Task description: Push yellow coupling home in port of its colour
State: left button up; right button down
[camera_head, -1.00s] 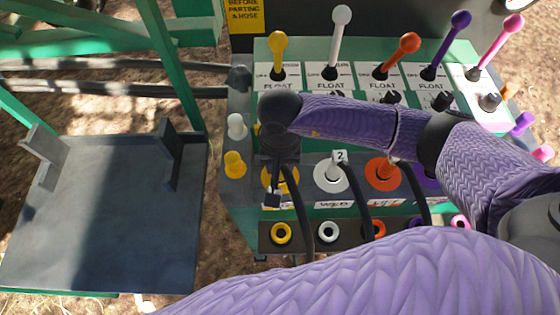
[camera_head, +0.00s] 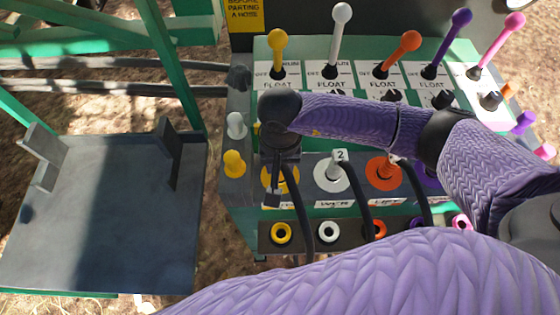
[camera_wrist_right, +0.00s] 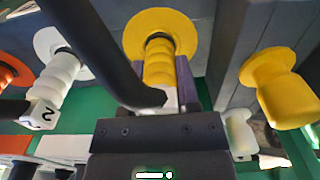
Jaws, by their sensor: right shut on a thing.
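The yellow coupling (camera_wrist_right: 158,66) is a ribbed grip lined up with the yellow-ringed port (camera_wrist_right: 182,30) in the right wrist view. A short dark collar shows between grip and ring; how deep it sits I cannot tell. My right gripper (camera_wrist_right: 168,100) is shut on the coupling's rear end, and a black hose (camera_wrist_right: 105,55) passes beside it. In the head view my right gripper (camera_head: 277,180) hangs over the yellow port (camera_head: 292,180) and hides most of the coupling. My left gripper is not in view.
The white coupling marked 2 (camera_head: 339,156) and an orange coupling (camera_head: 384,172) sit in ports to the right, with hoses hanging. A yellow cap (camera_head: 234,164) and a white cap (camera_head: 236,125) stand left. Coloured levers (camera_head: 278,45) rise behind. A grey tray (camera_head: 100,235) lies left.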

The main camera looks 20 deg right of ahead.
jog(key=shift+s+f, duration=0.1)
dwell(0.3)
grip_release()
jog(key=shift+r, duration=0.2)
notch_tip(320, 180, up, 3)
jog(key=shift+f+p, duration=0.1)
jog(key=shift+p, duration=1)
jog(key=shift+r+p, duration=1.3)
jog(key=shift+r, duration=0.75)
jog(key=shift+f, duration=0.1)
